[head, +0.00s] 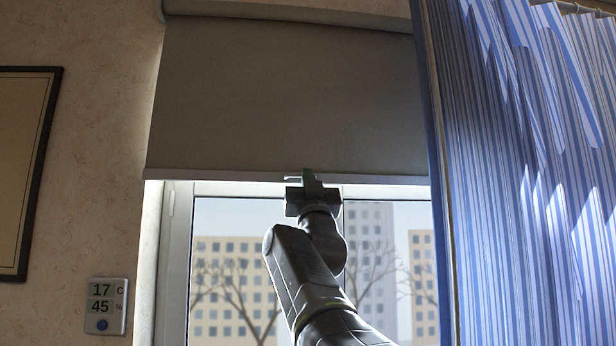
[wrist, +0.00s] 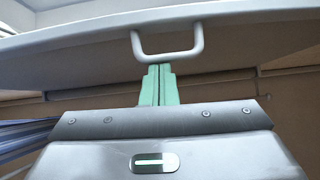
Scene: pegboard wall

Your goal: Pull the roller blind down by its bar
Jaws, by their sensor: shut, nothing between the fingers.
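The grey-brown roller blind (head: 285,95) hangs over the upper part of the window. Its pale bottom bar (head: 220,176) runs level across the blind's lower edge; the right end meets the blue curtain. In the wrist view the bar (wrist: 90,38) crosses the top, with a white U-shaped handle (wrist: 168,57) on it. My gripper (head: 306,176) is at the bar, right of its middle. In the wrist view the green fingers (wrist: 158,70) are shut together and empty, with their tips at the handle's lower edge. I cannot tell whether they touch it.
A blue striped curtain (head: 530,180) hangs close on the right. A framed panel (head: 22,170) and a small thermometer display (head: 106,306) are on the left wall. Below the bar is the window (head: 235,260), with a pale frame and buildings outside.

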